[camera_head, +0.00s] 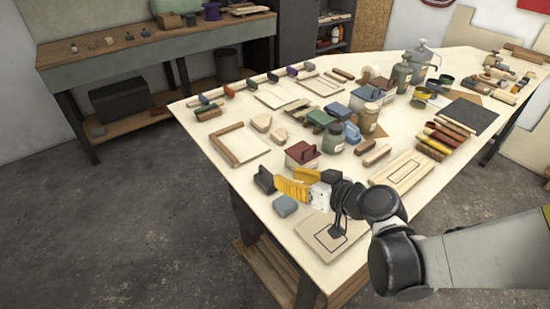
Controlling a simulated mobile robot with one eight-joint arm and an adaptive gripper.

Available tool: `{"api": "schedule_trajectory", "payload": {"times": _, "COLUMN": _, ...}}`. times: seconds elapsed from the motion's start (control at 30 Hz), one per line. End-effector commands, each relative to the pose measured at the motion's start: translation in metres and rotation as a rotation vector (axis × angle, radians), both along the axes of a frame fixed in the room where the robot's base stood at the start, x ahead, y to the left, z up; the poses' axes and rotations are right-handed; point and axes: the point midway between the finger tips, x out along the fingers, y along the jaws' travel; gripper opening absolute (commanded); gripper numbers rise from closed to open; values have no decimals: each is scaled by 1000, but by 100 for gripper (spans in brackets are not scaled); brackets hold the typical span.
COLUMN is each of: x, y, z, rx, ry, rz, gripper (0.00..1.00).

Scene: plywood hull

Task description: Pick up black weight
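A dark, upright block (264,180) that looks like the black weight stands on the near left part of the pale worktable (232,178). My gripper (286,179) comes in from the right, its yellow fingers pointing left toward this block. The fingers look apart, with nothing seen between them. Their tips are close to the block's right side; I cannot tell whether they touch it. Another small black shape (338,231) shows over a board with a dark outline, below my wrist; I cannot tell what it is.
A blue-grey block (285,206) lies just below the fingers. A red-brown block (303,154) with a dark handle stands behind them. A green jar (333,137) and several other blocks and tools crowd the table beyond. Bare tabletop shows left of the dark block.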

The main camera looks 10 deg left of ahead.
Motion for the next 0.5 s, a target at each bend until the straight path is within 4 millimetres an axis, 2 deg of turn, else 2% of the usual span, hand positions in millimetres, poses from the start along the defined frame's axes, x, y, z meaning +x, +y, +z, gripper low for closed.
{"api": "schedule_trajectory", "payload": {"times": 0.17, "x": 6, "y": 13, "z": -8, "rx": 9, "ry": -11, "rz": 10, "gripper": 36}}
{"api": "schedule_trajectory", "payload": {"times": 0.4, "x": 28, "y": 41, "z": -24, "rx": 8, "ry": -11, "rz": 11, "gripper": 36}}
{"api": "schedule_trajectory", "payload": {"times": 0.5, "x": 32, "y": 47, "z": -26, "rx": 8, "ry": -10, "rz": 8, "gripper": 36}}
